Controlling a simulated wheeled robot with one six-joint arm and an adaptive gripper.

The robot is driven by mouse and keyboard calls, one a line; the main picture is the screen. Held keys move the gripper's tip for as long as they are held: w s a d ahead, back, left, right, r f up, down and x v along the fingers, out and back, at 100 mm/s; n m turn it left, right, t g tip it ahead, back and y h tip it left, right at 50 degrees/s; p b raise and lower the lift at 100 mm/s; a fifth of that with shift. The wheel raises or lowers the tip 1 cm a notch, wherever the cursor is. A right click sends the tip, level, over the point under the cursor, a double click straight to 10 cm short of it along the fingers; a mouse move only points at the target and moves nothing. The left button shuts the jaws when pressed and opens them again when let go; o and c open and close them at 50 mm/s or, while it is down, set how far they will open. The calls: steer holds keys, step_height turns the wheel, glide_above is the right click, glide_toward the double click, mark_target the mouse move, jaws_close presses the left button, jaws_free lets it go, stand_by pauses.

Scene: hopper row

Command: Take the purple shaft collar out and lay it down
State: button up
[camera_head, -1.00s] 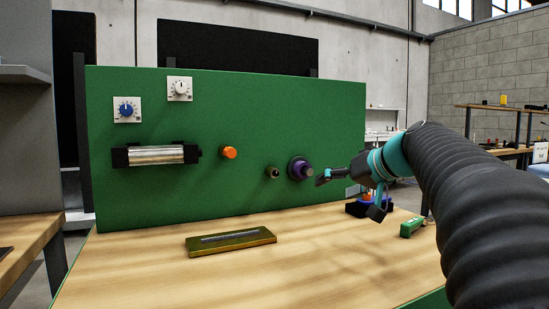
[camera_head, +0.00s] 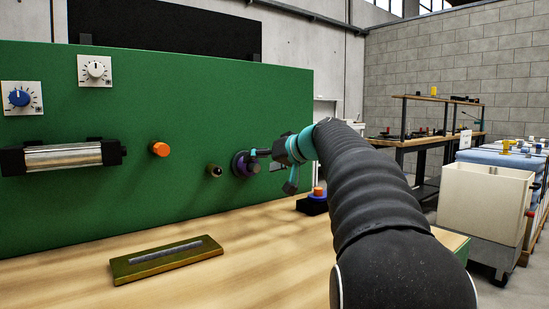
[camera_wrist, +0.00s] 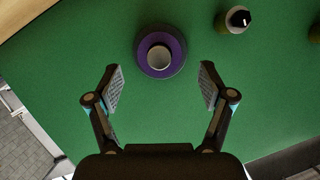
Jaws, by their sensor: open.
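The purple shaft collar (camera_head: 240,163) is a thick ring around a short grey shaft (camera_wrist: 159,56) on the green upright panel. It also shows in the wrist view (camera_wrist: 142,64), at the top centre, ahead of my fingertips. My gripper (camera_wrist: 160,87) is open and empty, its two grey-padded fingers spread to either side just short of the collar. In the head view my gripper (camera_head: 268,153) is at the panel, right beside the collar, and partly overlaps it. I cannot tell there whether it touches.
A small dark-tipped knob (camera_head: 215,171) sits left of the collar, with an orange knob (camera_head: 160,149) farther left. An olive slotted plate (camera_head: 135,268) lies on the wooden bench (camera_head: 250,245). A dark block with an orange button (camera_head: 318,191) stands below my gripper. Much of the bench is clear.

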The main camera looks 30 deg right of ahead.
mark_target(250, 171)
steer(key=shift+x, duration=2.65)
steer(key=c, duration=1.4)
